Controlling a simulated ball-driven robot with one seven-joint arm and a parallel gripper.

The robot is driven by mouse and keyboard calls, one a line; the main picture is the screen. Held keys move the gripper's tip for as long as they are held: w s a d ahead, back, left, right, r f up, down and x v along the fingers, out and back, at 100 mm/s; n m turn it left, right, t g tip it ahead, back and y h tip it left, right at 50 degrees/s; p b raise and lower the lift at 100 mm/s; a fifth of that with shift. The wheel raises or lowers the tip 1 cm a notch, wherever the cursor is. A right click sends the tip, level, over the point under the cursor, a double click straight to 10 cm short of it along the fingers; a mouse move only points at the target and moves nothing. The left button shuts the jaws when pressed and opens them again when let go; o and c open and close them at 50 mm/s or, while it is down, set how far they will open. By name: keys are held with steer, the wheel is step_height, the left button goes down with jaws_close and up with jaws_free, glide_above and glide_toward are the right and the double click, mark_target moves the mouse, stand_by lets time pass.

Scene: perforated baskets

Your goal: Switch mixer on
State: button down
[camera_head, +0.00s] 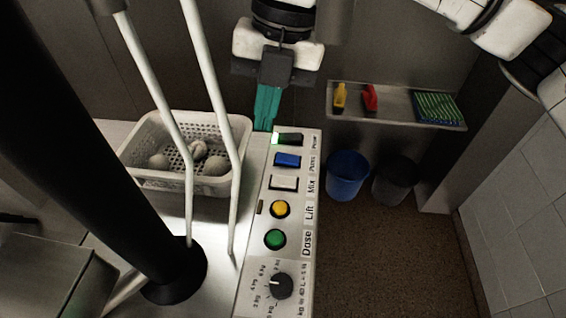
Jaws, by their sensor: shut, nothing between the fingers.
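A control panel (249,270) runs down the middle of the view. Its top rocker switch (290,139) is dark and shows a bright green light at its left end. Below it sit a blue rocker (287,160), a white rocker (283,182) beside the label "Mix", a yellow button (280,209) beside "Lift", a green button (275,239) beside "Dose" and a black dial (281,285). My gripper (264,122) has teal fingers, shut and empty. The fingertips are at the panel's far end, just left of the top switch; I cannot tell whether they touch it.
A white perforated basket (222,186) holding several round pale items stands left of the panel, behind white bars (216,110). A wall shelf (390,116) holds a yellow bottle, a red item and a green item. A blue bin (347,176) and a dark bin (396,182) stand below.

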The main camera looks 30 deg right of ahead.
mark_target(291, 180)
steer(key=d, duration=0.1)
steer(key=d+m+h, duration=0.1)
steer(key=d, duration=0.1)
steer(key=d+h, duration=0.1)
steer(key=shift+s+d+f, duration=0.1)
steer(key=shift+d+f, duration=0.05)
steer(key=shift+f, duration=0.2)
steer(key=shift+f, duration=0.1)
step_height(291, 180, down, 14)
steer(key=shift+r+p, duration=0.15)
steer(key=shift+p, duration=1.05)
